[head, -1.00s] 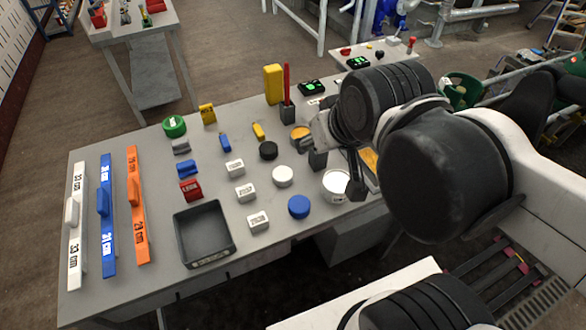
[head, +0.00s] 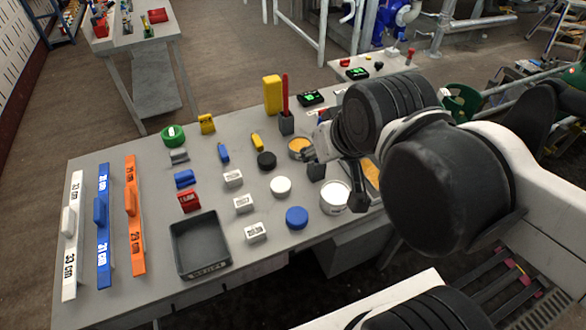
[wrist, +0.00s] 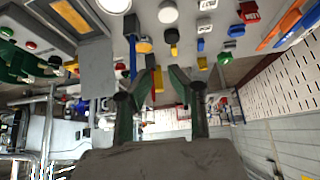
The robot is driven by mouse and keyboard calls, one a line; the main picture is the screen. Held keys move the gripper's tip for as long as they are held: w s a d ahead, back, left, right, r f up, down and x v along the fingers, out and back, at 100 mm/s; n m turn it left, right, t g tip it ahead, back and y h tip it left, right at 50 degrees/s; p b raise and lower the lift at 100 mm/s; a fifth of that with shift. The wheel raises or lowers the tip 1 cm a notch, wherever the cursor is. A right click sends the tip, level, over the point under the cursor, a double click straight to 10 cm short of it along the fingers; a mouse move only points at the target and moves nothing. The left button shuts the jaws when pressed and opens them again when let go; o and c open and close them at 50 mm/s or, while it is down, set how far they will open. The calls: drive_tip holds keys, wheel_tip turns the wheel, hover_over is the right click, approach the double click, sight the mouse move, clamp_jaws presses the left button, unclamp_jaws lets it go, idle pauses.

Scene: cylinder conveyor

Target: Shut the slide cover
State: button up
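No part is clearly recognisable as the slide cover. A pale grey plate with an orange window (wrist: 70,14) shows at the upper left of the wrist view, with a plain grey panel (wrist: 95,66) beside it; this may be it. In the head view an orange patch (head: 371,172) shows beside my arm, mostly hidden by it. My gripper (wrist: 158,72) is open and empty, its two dark green fingers apart, with the blue and yellow items beyond them. In the head view my gripper (head: 318,158) is over the right part of the table, partly hidden by my wrist.
The grey table (head: 130,300) holds white, blue and orange bars, a black tray (head: 200,268), several blocks and discs, a white tub (head: 335,197), and a tall yellow block (head: 272,95). A red rod (head: 285,90) stands upright in a dark holder. The front left table edge is clear.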

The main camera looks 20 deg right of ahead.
drive_tip(key=shift+r, duration=0.1)
drive_tip(key=shift+c, duration=1.4)
drive_tip(key=shift+w+d+r, duration=0.15)
drive_tip(key=shift+w+r, duration=0.05)
drive_tip(key=shift+w, duration=0.1)
clamp_jaws()
drive_tip(key=w+d+r+g+p, duration=0.1)
drive_tip(key=w+d, duration=0.4)
drive_tip(key=w, duration=0.3)
drive_tip(key=w+d+r+g+p, duration=0.1)
drive_tip(key=w+d+r, duration=0.1)
drive_tip(key=w+d, duration=0.5)
drive_tip(key=w+d+r+g, duration=0.1)
drive_tip(key=w+d, duration=0.3)
drive_tip(key=w, duration=0.6)
drive_tip(key=w+d+f+g+p, duration=0.1)
drive_tip(key=w+d+f, duration=0.4)
drive_tip(key=w+d, duration=0.25)
wheel_tip(320, 180, down, 10)
drive_tip(key=s+p, duration=0.1)
drive_tip(key=shift+s+d+n+p, duration=0.3)
drive_tip(key=shift+s, duration=0.05)
